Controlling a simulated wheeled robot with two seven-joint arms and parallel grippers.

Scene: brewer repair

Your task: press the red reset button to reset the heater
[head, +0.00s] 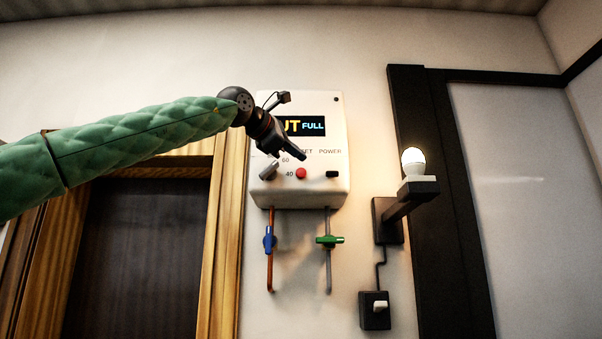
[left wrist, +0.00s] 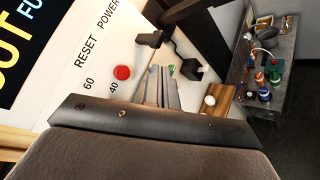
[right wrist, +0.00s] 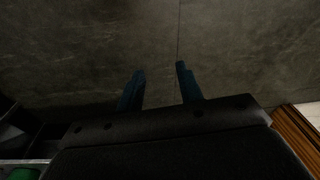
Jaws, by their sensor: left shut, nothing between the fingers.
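The red reset button (head: 301,173) is a round knob low on the front of the white heater box (head: 318,192). It also shows in the left wrist view (left wrist: 122,72), beside the RESET label. My left gripper (head: 303,157) is in front of the box, its fingertips just above the button in the head view. Its fingers (left wrist: 162,76) are shut with nothing between them and appear to the right of the button in the left wrist view. I cannot tell any contact with the box. My right gripper (right wrist: 158,74) is open and empty over grey tiled floor.
A blue-handled valve (head: 269,239) and a green-handled valve (head: 329,240) hang on pipes under the box. A lit bulb (head: 413,160) stands on a wall bracket at right, above a switch (head: 375,308). A cluttered grey table (left wrist: 266,75) is in the left wrist view.

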